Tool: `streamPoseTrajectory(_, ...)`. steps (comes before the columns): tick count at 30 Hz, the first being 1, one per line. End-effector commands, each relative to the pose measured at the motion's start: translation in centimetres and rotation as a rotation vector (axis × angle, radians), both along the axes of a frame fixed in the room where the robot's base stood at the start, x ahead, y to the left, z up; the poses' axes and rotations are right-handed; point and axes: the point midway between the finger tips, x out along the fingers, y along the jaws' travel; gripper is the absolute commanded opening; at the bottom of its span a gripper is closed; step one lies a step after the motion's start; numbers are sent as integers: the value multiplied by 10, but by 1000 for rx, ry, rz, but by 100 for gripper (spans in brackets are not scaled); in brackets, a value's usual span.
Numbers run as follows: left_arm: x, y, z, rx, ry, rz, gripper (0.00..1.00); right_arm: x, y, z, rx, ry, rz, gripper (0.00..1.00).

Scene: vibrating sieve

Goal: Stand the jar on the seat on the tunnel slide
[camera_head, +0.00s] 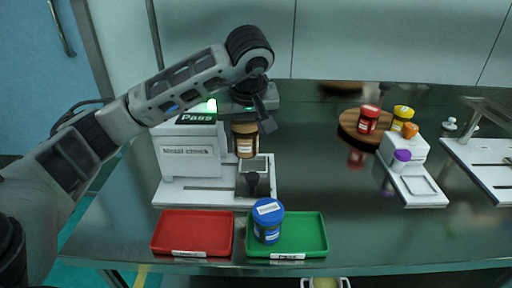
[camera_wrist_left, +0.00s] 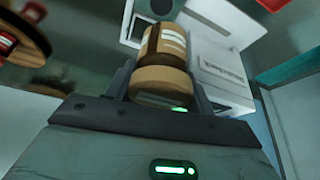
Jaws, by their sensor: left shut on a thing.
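My left gripper (camera_head: 248,126) is shut on a brown jar (camera_head: 245,146) with a tan lid and a white label. The jar hangs upright above the white base of the machine and also fills the middle of the left wrist view (camera_wrist_left: 165,55). Below the jar is a grey open-topped box-like part (camera_head: 262,166), which may be the slide; its seat I cannot make out clearly. The white machine (camera_head: 187,155) stands just left, with a "Pass" display. My right gripper is not in view.
A red tray (camera_head: 192,233) and a green tray (camera_head: 312,236) lie in front; a blue-lidded jar (camera_head: 267,222) stands on the green one. A round wooden board (camera_head: 348,122) with jars, a white device (camera_head: 404,148) and a white station (camera_head: 480,152) stand right.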

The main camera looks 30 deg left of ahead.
Motion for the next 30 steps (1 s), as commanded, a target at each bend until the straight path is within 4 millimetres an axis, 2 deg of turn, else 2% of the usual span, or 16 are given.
streamPoseTrajectory(1,12,5,-5,-4,3,4,29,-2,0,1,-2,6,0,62)
streamPoseTrajectory(5,42,17,-19,-3,3,3,29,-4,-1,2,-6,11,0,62)
streamPoseTrajectory(6,48,19,-29,-2,5,2,29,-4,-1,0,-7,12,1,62)
streamPoseTrajectory(13,75,31,-64,-2,-1,0,29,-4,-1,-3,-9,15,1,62)
streamPoseTrajectory(20,85,36,-77,-1,-1,0,29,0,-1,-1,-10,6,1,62)
streamPoseTrajectory(26,85,35,-105,-2,2,-2,29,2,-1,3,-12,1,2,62)
streamPoseTrajectory(30,86,36,-108,0,-3,-2,29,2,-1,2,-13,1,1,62)
